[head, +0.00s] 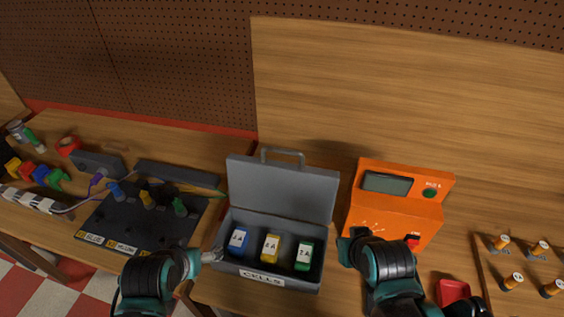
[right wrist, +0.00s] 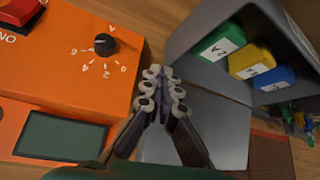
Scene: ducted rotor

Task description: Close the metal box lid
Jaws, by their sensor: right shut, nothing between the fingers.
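The grey metal box (head: 268,277) stands on the bench with its lid (head: 282,190) open, raised and leaning back, handle at the top. Inside are a blue cell (head: 238,241), a yellow cell (head: 270,248) and a green cell (head: 304,256). My left gripper (head: 212,256) is at the box's left wall; its finger gap is too small to tell. My right gripper (right wrist: 161,82) is shut and empty, between the box and the orange device. In the right wrist view the lid (right wrist: 212,125) is beside its fingers.
The orange device (head: 393,212) with a display stands close to the box's right. A dark board (head: 140,225) with coloured parts lies to the left. A red tray (head: 453,291) and several orange-and-white spools are at the right. A wooden panel stands behind.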

